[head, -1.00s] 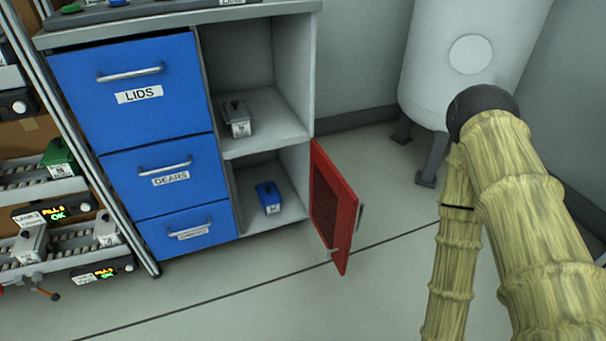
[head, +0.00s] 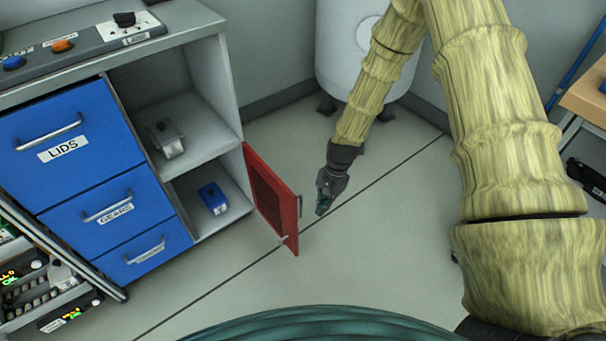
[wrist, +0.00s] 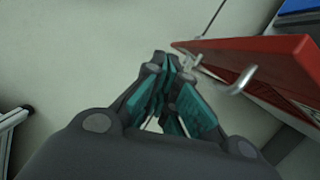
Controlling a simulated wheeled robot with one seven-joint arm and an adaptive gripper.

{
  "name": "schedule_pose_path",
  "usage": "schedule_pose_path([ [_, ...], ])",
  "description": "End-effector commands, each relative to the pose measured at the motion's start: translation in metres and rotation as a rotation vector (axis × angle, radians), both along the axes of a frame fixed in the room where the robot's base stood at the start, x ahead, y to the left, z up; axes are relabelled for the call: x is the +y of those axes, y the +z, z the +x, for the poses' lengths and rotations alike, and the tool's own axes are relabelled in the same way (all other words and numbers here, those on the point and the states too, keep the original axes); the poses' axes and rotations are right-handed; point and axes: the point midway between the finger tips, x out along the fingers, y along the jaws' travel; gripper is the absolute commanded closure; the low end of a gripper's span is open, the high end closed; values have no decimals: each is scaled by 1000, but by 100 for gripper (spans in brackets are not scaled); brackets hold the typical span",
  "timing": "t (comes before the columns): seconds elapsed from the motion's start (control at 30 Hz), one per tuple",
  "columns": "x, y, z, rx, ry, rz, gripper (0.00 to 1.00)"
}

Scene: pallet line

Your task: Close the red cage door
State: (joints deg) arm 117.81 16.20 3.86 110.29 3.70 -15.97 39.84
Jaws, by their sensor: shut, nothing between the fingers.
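The red cage door (head: 271,198) stands open, swung out from the lower right compartment of the cabinet. It has a dark mesh panel, a small metal handle and a latch near its free edge. My gripper (head: 322,207) is shut and empty, pointing down just to the right of the door's outer face. In the wrist view the gripper's teal fingertips (wrist: 160,62) are together, and the red door (wrist: 250,54) with its metal handle lies close on the right. I cannot tell whether the fingers touch the door.
A blue part (head: 213,198) sits in the open lower compartment, and a grey part (head: 166,138) on the shelf above. Blue drawers (head: 65,150) are to the left. A white tank (head: 345,75) stands behind my arm. The floor in front of the door is clear.

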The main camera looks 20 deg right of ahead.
Motion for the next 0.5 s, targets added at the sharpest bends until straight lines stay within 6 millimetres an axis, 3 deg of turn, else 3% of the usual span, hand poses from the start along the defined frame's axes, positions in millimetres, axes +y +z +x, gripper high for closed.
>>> schedule_pose_path([
  [0.03, -5, 37, 21, 8, -51, 18, 100],
  [0.2, -15, 103, 64, 63, -182, 65, 100],
  [0.33, -20, 129, 79, 87, -231, 84, 100],
  [0.5, -19, 128, 82, 98, -247, 90, 100],
])
